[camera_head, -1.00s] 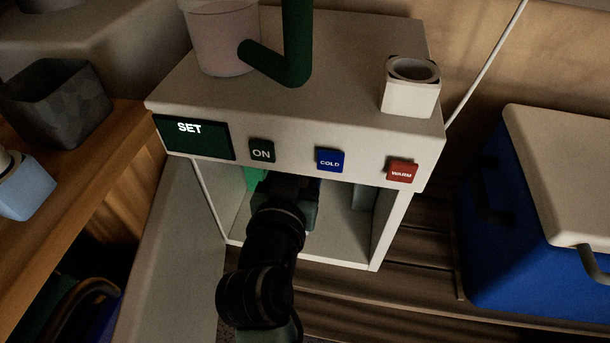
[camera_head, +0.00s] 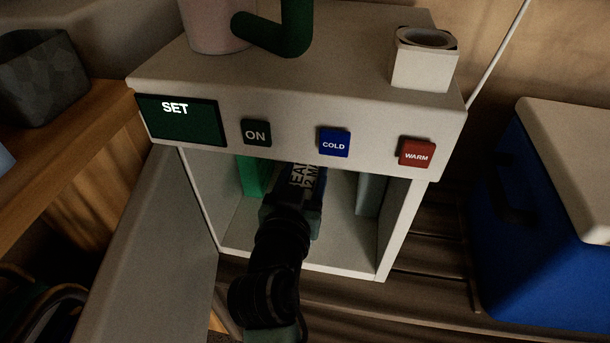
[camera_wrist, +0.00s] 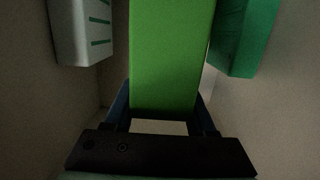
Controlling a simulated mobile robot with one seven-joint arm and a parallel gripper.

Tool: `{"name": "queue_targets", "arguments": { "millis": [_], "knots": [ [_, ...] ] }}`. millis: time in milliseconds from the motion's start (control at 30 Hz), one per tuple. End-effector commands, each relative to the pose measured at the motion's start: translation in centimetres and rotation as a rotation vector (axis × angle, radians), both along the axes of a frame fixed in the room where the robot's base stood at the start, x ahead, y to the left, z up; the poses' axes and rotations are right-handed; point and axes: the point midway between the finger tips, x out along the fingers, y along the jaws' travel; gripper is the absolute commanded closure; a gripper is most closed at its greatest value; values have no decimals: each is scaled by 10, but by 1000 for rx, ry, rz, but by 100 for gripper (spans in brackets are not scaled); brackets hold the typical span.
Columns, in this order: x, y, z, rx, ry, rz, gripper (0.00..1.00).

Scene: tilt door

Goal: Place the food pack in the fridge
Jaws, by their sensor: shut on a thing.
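The fridge (camera_head: 300,115) is a pale box with its front open and its door (camera_head: 160,250) swung out to the left. My gripper (camera_head: 297,195) reaches in through the opening, between the side walls. It is shut on the food pack (camera_head: 305,178), whose face with partly readable lettering shows just beyond the fingers. In the wrist view the pack (camera_wrist: 172,50) is a bright green block between the two fingers (camera_wrist: 162,108). The pack's far end is out of view, and I cannot tell whether it touches the fridge floor.
Inside the fridge, a teal-green block (camera_head: 250,175) stands at the left and a pale item (camera_head: 370,193) at the right. A pink cup (camera_head: 215,25) and a white holder (camera_head: 424,60) stand on top. A blue cooler (camera_head: 535,210) is at the right.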

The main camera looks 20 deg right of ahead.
Motion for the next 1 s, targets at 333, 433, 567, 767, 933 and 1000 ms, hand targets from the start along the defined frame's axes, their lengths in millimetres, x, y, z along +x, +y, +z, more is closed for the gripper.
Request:
{"name": "queue_targets", "arguments": {
  "millis": [333,433,567,767,933,1000],
  "knots": [
    [0,0,-2,0,0,0,17],
    [0,0,-2,0,0,0,14],
    [0,0,-2,0,0,0,14],
    [-3,2,2,0,1,1,14],
    [-25,17,7,-2,3,3,14],
    [-37,26,9,-2,4,4,14]
  ]
}}
